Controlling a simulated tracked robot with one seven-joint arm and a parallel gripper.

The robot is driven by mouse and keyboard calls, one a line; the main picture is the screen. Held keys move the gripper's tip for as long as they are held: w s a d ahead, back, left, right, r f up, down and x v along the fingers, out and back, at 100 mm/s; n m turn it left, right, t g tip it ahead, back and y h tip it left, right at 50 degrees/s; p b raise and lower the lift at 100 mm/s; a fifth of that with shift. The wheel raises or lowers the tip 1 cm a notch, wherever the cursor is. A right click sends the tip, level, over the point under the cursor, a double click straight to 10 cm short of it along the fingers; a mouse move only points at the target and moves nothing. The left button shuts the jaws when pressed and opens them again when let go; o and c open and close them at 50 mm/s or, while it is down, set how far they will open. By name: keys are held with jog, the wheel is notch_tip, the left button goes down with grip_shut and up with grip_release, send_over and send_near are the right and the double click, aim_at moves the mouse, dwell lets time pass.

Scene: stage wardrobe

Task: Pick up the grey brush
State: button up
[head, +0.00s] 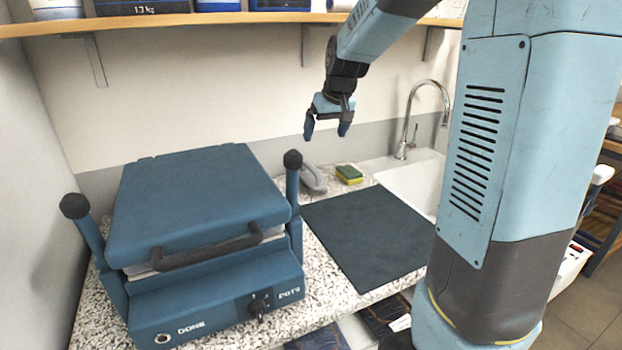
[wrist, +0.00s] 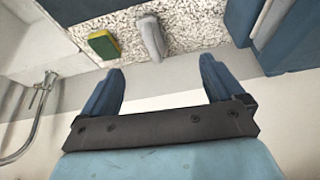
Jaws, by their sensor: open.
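The grey brush (head: 313,179) lies on the speckled counter against the back wall, between the blue machine and the yellow-green sponge. In the wrist view the grey brush (wrist: 151,37) shows beyond my fingertips, between them and slightly left of centre. My gripper (head: 328,130) is open and empty. It hangs in the air above the counter, near the wall, higher than the brush and apart from it. Both blue fingers of my gripper (wrist: 160,75) show in the wrist view with nothing between them.
A blue machine (head: 195,200) with a lid and upright posts stands left of the brush. A sponge (head: 349,173) lies right of it, then a sink (head: 415,185) with a tall tap (head: 408,125). A dark mat (head: 365,235) lies clear in front. A wooden shelf (head: 240,18) runs above.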

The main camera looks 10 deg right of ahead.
send_near(309, 176)
jog(key=shift+w+a+f+n, duration=0.15)
jog(key=shift+w+f, duration=0.3)
jog(key=shift+f, duration=0.15)
jog(key=shift+w+a+f+n, duration=0.15)
jog(key=shift+w+f, duration=0.3)
jog(key=shift+f, duration=0.2)
jog(key=shift+d+x, duration=0.1)
jog(key=shift+x, duration=1.25)
jog(key=shift+d+x, duration=0.15)
jog(key=shift+x, duration=1.15)
jog(key=shift+w+r, duration=0.1)
jog(key=shift+c, duration=0.2)
jog(key=c, duration=1.3)
jog(key=shift+o, duration=0.2)
notch_tip(309, 176, up, 10)
jog(key=shift+r, duration=0.1)
